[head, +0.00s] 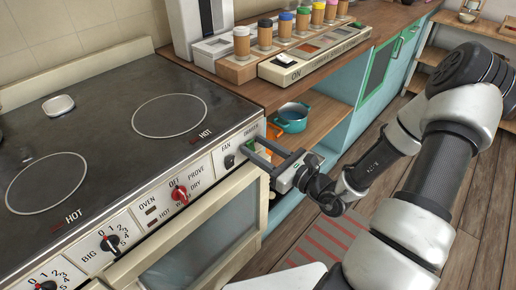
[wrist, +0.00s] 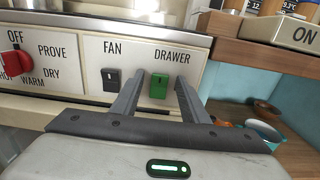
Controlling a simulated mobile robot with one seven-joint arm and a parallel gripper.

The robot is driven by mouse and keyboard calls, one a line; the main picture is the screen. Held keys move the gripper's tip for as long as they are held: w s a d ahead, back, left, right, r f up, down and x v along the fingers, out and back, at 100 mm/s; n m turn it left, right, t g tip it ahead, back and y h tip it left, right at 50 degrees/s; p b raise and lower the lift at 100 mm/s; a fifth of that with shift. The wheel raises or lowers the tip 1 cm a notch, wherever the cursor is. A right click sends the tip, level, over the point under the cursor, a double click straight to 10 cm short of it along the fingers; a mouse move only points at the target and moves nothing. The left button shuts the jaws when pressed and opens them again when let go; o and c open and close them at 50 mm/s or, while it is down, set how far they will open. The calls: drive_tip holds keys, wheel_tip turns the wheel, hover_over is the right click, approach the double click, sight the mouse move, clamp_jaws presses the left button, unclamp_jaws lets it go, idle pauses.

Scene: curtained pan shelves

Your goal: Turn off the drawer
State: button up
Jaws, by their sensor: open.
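The drawer switch (wrist: 159,86) is a small green rocker on the cream stove panel, under the word DRAWER in the wrist view. My gripper (wrist: 160,82) is open, with one finger on each side of the green switch. I cannot tell whether the fingers touch it or how far they are from the panel. The black fan switch (wrist: 111,79) is just left of the left finger, under the word FAN.
A red knob (wrist: 15,62) is at the far left of the panel; it also shows in the head view (head: 180,194). Right of the stove, an open shelf (head: 325,119) holds a teal pot (head: 292,119).

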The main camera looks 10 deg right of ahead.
clamp_jaws()
drive_tip(key=shift+f+t+y+b, duration=0.3)
drive_tip(key=shift+f+b, duration=0.3)
drive_tip(key=shift+b, duration=0.3)
drive_tip(key=shift+s+f+t+y+b, duration=0.1)
drive_tip(key=shift+f+t+y+b, duration=0.15)
drive_tip(key=shift+t+b, duration=0.35)
drive_tip(key=shift+r+t+y+b, duration=0.15)
drive_tip(key=shift+t+y+b, duration=0.4)
drive_tip(key=shift+t+b, duration=0.05)
drive_tip(key=shift+r, duration=0.1)
unclamp_jaws()
drive_tip(key=shift+s+d, duration=0.15)
drive_tip(key=p+v, duration=0.1)
drive_tip(key=v, duration=1.6)
drive_tip(key=shift+p, duration=0.3)
